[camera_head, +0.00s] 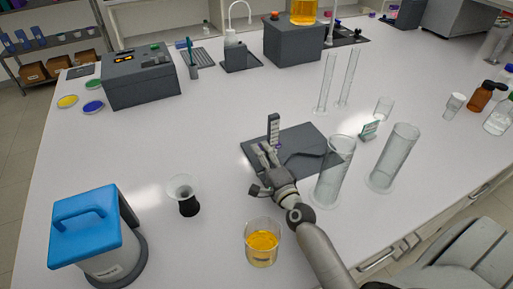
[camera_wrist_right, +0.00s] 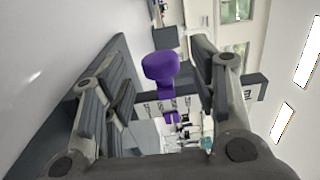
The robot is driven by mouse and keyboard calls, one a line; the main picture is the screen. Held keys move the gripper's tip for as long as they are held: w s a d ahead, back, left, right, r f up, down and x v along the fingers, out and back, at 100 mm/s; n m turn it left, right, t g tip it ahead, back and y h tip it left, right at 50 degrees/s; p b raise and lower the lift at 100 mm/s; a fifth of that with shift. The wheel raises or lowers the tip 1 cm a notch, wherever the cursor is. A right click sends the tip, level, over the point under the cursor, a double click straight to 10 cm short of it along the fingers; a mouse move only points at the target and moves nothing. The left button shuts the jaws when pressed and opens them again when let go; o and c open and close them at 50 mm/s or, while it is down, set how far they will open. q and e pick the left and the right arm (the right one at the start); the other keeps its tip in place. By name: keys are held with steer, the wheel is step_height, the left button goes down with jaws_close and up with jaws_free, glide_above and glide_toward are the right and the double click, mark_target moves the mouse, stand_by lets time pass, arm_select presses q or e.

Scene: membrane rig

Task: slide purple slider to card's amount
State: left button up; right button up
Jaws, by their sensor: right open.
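My right gripper (camera_head: 268,162) reaches in from the lower right of the head view to the upright scale post (camera_head: 273,129) on a dark grey base plate (camera_head: 315,138). In the right wrist view my right gripper (camera_wrist_right: 160,85) is open. The purple slider (camera_wrist_right: 160,68) shows between its two fingers, with no clear contact. In the head view the slider is tiny and partly hidden at the gripper. My left gripper is not in view.
Two wide glass cylinders (camera_head: 394,158) stand right of my arm, close to it. A beaker of orange liquid (camera_head: 262,243) stands left of my forearm. A black-based funnel (camera_head: 184,194) and a blue-lidded container (camera_head: 86,230) are at the left.

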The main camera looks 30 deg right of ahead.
steer(key=shift+w+d, duration=0.1)
steer(key=shift+w, duration=1.65)
steer(key=shift+c, duration=0.4)
